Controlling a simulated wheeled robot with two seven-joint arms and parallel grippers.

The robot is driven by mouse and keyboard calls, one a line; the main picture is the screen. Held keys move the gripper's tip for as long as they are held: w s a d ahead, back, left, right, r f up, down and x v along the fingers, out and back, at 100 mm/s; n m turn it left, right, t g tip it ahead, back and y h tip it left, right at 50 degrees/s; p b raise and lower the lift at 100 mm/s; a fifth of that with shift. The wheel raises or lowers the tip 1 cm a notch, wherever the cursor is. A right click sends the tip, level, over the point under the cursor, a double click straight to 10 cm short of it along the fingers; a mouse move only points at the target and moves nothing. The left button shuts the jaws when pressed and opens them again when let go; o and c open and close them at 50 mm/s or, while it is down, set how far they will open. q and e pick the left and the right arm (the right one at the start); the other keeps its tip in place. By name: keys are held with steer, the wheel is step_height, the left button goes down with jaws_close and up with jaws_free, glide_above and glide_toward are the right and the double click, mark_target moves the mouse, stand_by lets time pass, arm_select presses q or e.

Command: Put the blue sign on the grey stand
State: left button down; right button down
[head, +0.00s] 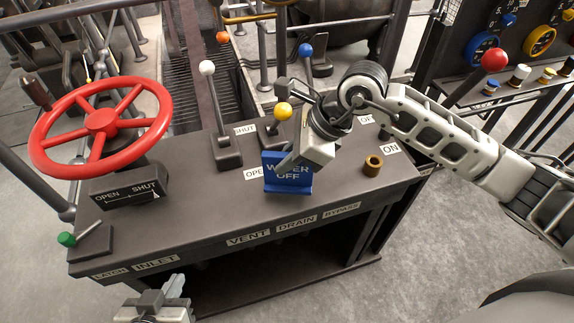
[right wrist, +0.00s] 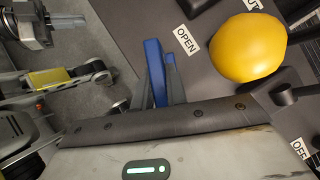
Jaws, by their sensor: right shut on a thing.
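The blue sign (head: 287,174), lettered in white with "OFF" in its lower line, is upright at the front edge of the dark console, in front of the yellow-knobbed lever. My right gripper (head: 301,155) is shut on it from above and covers part of its upper right. In the right wrist view the sign shows edge-on as a blue strip (right wrist: 155,72). Whether its lower edge touches the console top is unclear. I cannot pick out a grey stand for certain. My left gripper (head: 160,302) is low in the head view, in front of the console; its finger gap is unclear.
A brass cylinder (head: 373,165) stands to the sign's right.

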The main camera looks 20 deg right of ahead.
mark_target(274, 181)
steer(key=shift+f, duration=1.65)
steer(key=c, duration=1.4)
jaws_free()
steer(key=v, duration=1.2)
steer(key=shift+a+r, duration=0.1)
steer(key=shift+r, duration=0.05)
